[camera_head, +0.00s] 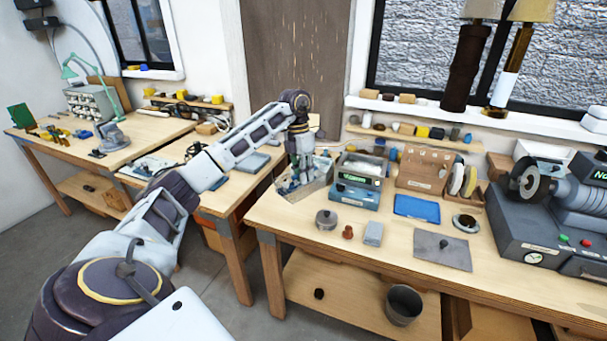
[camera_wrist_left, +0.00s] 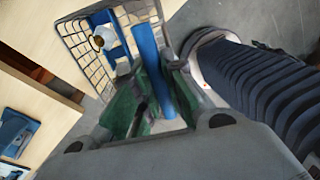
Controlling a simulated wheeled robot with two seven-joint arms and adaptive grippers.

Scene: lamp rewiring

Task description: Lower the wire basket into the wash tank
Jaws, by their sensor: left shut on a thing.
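My left gripper (camera_head: 302,165) is at the back left of the right-hand bench, shut on the blue handle bar (camera_wrist_left: 150,65) of the wire basket. The wire basket (camera_wrist_left: 78,42) shows in the left wrist view as a dark grid with blue parts and a small white and brown piece inside. In the head view the basket (camera_head: 308,188) is partly hidden by the gripper; I cannot tell whether it touches the bench. What looks like the wash tank, a grey-blue box with a small display (camera_head: 355,192), stands just right of the basket. My right gripper is not in view.
A cardboard box (camera_head: 425,169) stands right of the tank.

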